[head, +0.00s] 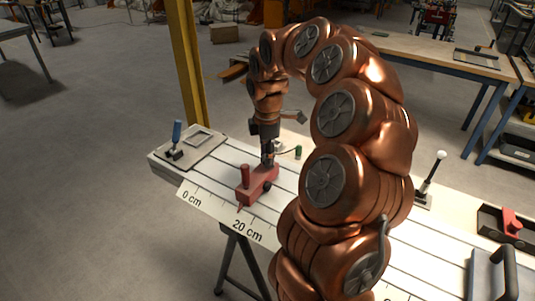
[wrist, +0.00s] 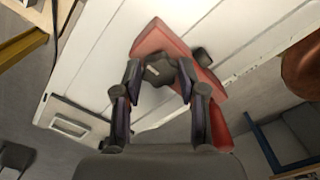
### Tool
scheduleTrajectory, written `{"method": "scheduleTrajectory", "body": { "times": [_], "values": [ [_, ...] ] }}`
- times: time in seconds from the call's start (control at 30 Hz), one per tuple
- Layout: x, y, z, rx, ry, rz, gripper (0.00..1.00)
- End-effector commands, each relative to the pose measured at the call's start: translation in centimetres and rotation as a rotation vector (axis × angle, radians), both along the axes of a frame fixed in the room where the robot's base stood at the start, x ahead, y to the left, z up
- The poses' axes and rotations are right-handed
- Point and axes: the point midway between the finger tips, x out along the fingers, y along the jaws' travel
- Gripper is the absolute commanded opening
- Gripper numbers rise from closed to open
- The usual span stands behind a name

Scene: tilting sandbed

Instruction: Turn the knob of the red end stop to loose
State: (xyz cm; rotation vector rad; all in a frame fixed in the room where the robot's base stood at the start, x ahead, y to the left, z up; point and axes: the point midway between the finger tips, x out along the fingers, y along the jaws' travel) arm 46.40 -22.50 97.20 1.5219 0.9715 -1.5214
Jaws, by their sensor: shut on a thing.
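The red end stop (head: 258,183) sits on the white slotted bed near the 20 cm end of the scale, with a red post standing on its near left end. It also shows in the wrist view (wrist: 160,38), running behind my fingers. My gripper (head: 268,163) points down onto the end stop from above. In the wrist view my gripper (wrist: 158,82) has its two fingers closed around the dark, faceted knob (wrist: 159,68) with a pale mark on it. The fingers hide part of the knob, and its setting cannot be read.
A blue-handled clamp (head: 177,132) stands on the bed's left end. A white-balled lever (head: 437,168) and a black tray (head: 490,224) with a red part are at right. My arm covers the bed's middle.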

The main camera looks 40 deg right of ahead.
Motion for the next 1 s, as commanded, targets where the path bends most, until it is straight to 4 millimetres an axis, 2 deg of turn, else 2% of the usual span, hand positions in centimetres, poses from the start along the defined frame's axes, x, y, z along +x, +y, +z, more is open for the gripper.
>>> {"method": "scheduleTrajectory", "body": {
  "times": [0.07,0.1,0.3,0.7,0.83,1.0],
  "values": [
    [0.0,0.0,0.0,-0.001,0.000,0.001,0.06],
    [0.0,0.0,0.0,-0.001,0.000,0.001,0.44],
    [0.0,0.0,0.0,-0.001,0.000,0.000,0.65],
    [0.1,0.0,0.4,-0.001,-0.002,0.000,0.66],
    [0.2,0.0,1.8,-0.003,-0.004,0.000,0.66],
    [0.2,0.0,4.8,-0.004,-0.006,0.000,0.66]
  ]
}}
